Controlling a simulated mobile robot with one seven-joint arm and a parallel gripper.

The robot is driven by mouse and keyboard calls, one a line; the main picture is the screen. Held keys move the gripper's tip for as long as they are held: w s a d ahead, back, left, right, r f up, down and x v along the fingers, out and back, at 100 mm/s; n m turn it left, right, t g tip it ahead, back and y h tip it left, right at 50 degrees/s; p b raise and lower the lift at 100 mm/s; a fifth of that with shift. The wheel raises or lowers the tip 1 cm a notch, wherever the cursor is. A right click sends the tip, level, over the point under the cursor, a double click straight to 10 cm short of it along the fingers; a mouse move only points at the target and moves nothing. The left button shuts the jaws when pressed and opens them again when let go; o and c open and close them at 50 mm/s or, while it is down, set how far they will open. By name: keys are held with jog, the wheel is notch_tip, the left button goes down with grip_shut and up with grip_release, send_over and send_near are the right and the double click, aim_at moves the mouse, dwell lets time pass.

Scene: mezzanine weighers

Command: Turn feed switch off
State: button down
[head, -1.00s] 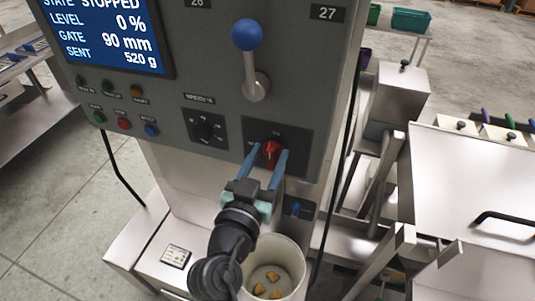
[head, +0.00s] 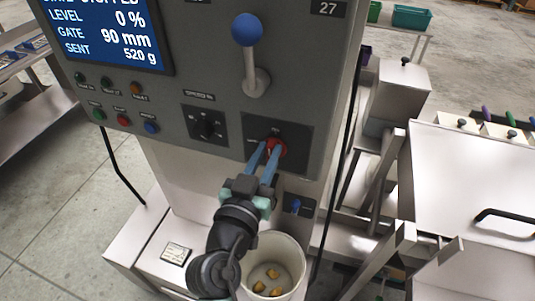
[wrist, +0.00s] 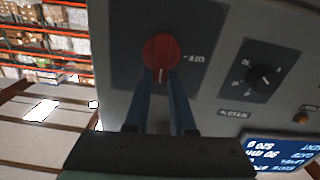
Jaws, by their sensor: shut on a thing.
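The feed switch (head: 277,148) is a red rotary knob on a dark square plate low on the grey control panel. In the wrist view the red knob (wrist: 161,54) has a label reading "OFF" beside it on the right, and its white mark points toward my gripper. My gripper (head: 269,152) is at the knob from below, its two blue fingers closed in on it. In the wrist view the fingertips (wrist: 160,76) are shut on the knob's grip. The fingers partly hide the knob in the head view.
A blue-ball lever (head: 247,30) stands above the switch. A black speed dial (head: 207,124) and several small buttons are to its left. The screen (head: 118,35) reads level 0 %, gate 90 mm, sent 520 g. A white bucket (head: 299,268) holding several yellowish pieces stands below.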

jog(key=shift+w+a+f+n, duration=0.1)
jog(key=shift+a+f+n, duration=0.25)
jog(key=shift+n, duration=2.5)
jog(key=shift+w+a+f+n, duration=0.1)
jog(key=shift+a+f+n, duration=0.3)
jog(key=shift+n, duration=2.5)
jog(key=shift+w+a+f+n, duration=0.1)
jog(key=shift+a+f+n, duration=0.25)
jog(key=shift+n, duration=2.5)
jog(key=shift+d, duration=0.1)
jog(key=c, duration=0.8)
grip_release()
jog(key=shift+o, duration=0.2)
